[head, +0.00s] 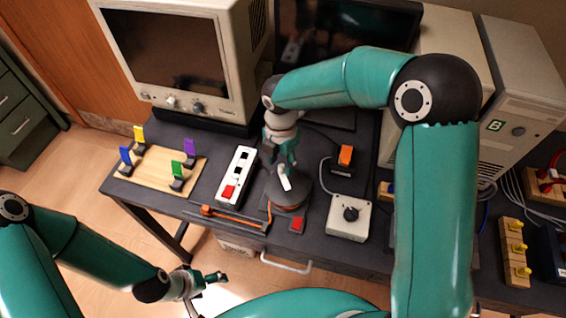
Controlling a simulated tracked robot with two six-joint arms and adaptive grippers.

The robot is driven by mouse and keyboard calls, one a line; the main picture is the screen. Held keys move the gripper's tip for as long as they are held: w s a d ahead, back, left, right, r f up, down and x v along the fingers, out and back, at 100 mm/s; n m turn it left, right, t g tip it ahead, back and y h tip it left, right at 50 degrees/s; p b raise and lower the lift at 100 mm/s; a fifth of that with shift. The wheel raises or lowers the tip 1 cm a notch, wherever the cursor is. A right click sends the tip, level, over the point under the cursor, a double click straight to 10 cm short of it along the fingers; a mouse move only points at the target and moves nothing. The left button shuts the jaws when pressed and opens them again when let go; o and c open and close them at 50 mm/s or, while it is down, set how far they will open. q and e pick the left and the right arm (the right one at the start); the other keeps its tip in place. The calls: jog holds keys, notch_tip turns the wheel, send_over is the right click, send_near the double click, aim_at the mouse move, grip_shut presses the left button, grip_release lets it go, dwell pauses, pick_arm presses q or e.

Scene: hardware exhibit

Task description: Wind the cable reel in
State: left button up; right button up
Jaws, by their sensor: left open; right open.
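The cable reel (287,199) is a dark, round drum with an orange band, near the front edge of the desk. A pale upright piece (285,183), perhaps its crank knob, shows on top. An orange cable (240,217) lies to the left of the reel along a dark strip, with an orange end piece (207,211). My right gripper (281,168) is open and points down over the reel, close to the pale piece; I cannot tell whether they touch. It hides the reel's back part. My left gripper (214,280) is open and empty, in front of the desk.
A white power strip (237,175) and a board with coloured levers (155,170) lie left of the reel. A red button (297,225) and a white box with a black knob (349,217) stand to the right. A monitor (178,60) is behind.

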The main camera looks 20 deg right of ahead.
jog(key=shift+s+f, duration=0.1)
jog(key=shift+f, duration=0.9)
grip_shut()
jog(key=shift+d, duration=0.2)
jog(key=shift+a, duration=0.15)
jog(key=shift+m, duration=0.3)
